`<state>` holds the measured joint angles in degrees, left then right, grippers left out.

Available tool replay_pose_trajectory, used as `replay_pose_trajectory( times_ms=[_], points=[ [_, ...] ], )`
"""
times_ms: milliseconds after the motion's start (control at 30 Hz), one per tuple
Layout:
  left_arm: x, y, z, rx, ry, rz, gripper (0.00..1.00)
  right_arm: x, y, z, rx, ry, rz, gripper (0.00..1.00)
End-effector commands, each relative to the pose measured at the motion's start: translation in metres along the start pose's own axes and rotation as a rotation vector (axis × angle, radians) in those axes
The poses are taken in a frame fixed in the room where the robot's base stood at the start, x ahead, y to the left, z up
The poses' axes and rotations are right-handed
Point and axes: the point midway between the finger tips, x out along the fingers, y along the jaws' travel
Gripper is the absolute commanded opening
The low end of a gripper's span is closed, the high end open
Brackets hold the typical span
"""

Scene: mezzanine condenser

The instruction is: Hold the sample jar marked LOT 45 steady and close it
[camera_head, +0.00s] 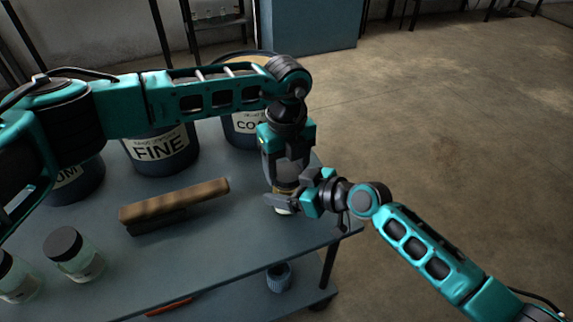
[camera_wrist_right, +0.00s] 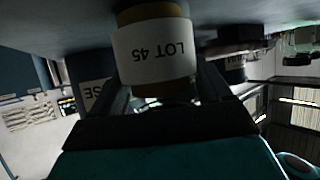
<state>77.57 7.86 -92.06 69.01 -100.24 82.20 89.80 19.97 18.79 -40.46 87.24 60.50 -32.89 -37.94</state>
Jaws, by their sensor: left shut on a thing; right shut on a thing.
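The jar marked LOT 45 (camera_wrist_right: 155,52) stands on the grey table near its right edge, with its label upside down in the right wrist view. In the head view only a little of the jar (camera_head: 283,209) shows, low between my grippers. My right gripper (camera_head: 287,201) comes in from the right and is shut around the jar's body; its dark fingers also show in the right wrist view (camera_wrist_right: 168,92). My left gripper (camera_head: 287,178) points down directly above the jar and is shut, apparently on the lid, which is hidden. I cannot tell whether lid and jar touch.
A brown-topped block (camera_head: 175,203) lies left of the jar. A dark-capped jar (camera_head: 73,254) and another (camera_head: 15,280) stand front left. Large tubs, including FINE (camera_head: 160,150) and another (camera_head: 240,128), stand behind. A ribbed blue cup (camera_head: 279,277) sits below the tabletop.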

Motion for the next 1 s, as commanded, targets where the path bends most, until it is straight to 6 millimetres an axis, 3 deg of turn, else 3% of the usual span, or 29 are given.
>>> replay_pose_trajectory(
  times_ms=[133,167,400,733,1000],
  points=[
    [0.000,0.000,0.000,-0.002,-0.001,0.000,0.26,0.000,0.000,0.001,0.001,-0.001,0.000,0.00],
    [0.000,0.000,0.000,-0.002,-0.001,0.000,0.64,0.000,0.000,0.001,0.001,-0.001,0.000,0.00],
    [0.000,0.000,0.000,-0.004,0.000,0.000,0.87,0.000,0.000,0.001,0.001,-0.001,0.000,0.00],
    [-0.005,0.000,0.000,-0.004,-0.001,-0.002,0.88,0.000,0.000,0.000,0.001,-0.001,0.000,0.00],
    [-0.038,0.000,0.000,-0.004,-0.001,-0.002,0.88,0.000,0.000,0.001,0.001,-0.001,0.000,0.00]
  ],
)
